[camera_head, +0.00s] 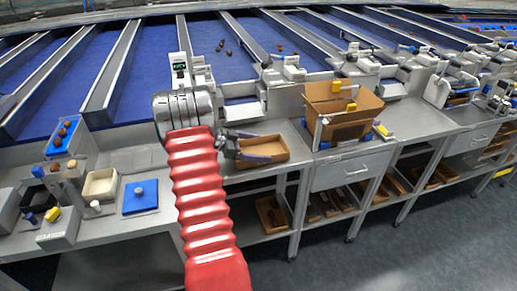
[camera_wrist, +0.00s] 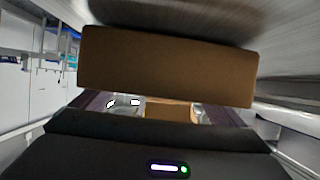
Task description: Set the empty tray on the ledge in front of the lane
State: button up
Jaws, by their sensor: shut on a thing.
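The empty brown tray (camera_head: 265,149) is at the front of the grey bench, right of my red arm. Its brown wall (camera_wrist: 168,65) fills the upper middle of the wrist view. My gripper (camera_head: 238,148) is shut on the tray's left side in the head view; the fingers (camera_wrist: 163,108) also show low in the wrist view. The ledge (camera_head: 296,145) is the grey bench top in front of the blue lanes. The tray looks level, at or just above it; I cannot tell whether it touches.
A brown carton (camera_head: 345,107) in a frame stands just right of the tray. Scales and metal fittings (camera_head: 285,72) line the bench behind. At left are a cream box (camera_head: 100,185) and a blue pad (camera_head: 140,197). Several dates lie on the blue lanes.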

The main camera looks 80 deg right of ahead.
jog(key=shift+f, duration=0.15)
jog(key=o, duration=1)
jog(key=v, duration=1.2)
